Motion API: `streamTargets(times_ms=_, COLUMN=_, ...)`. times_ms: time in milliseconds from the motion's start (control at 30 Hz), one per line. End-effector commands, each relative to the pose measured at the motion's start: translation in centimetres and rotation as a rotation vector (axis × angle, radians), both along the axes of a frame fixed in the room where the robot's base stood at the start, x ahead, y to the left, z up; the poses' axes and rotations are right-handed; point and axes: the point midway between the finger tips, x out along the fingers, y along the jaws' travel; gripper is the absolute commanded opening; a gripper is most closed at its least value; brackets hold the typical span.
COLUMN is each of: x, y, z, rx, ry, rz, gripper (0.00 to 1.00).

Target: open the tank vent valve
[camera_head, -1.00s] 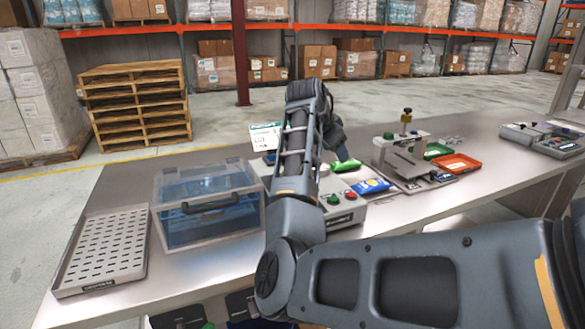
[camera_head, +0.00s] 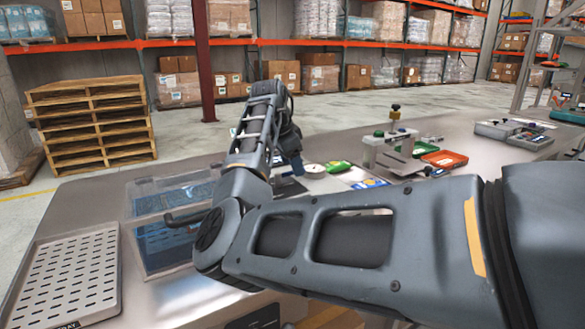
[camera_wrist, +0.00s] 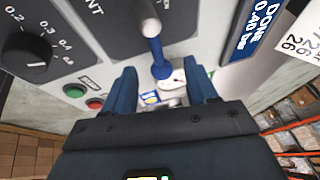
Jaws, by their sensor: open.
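In the wrist view, the vent valve is a blue lever (camera_wrist: 157,50) with a pale end, standing out from a grey panel whose label is cut off and reads "NT". My gripper (camera_wrist: 162,82) is open. Its two blue fingers lie to either side of the lever's lower end, and nothing is clamped. I cannot tell whether a finger touches the lever. In the head view, my arm hides the panel, and the fingers cannot be made out.
The panel also carries a black dial (camera_wrist: 27,55), red (camera_wrist: 94,104) and green (camera_wrist: 74,91) buttons, and a blue display (camera_wrist: 262,28) reading "DONE 0.40 bar". On the bench are a perforated tray (camera_head: 70,275), a clear lidded box (camera_head: 150,240) and an orange tray (camera_head: 444,159).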

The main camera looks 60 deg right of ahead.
Motion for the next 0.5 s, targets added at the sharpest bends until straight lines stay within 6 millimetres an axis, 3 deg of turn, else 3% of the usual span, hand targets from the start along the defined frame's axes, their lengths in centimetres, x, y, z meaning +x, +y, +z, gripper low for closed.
streamTargets(times_ms=200, x=-0.1, y=-1.0, z=-1.9, rx=-0.001, ry=0.000, rz=-0.001, gripper=0.57)
streamTargets(times_ms=500, x=-0.2, y=-1.1, z=-2.3, rx=-0.001, ry=0.000, rz=-0.001, gripper=0.57)
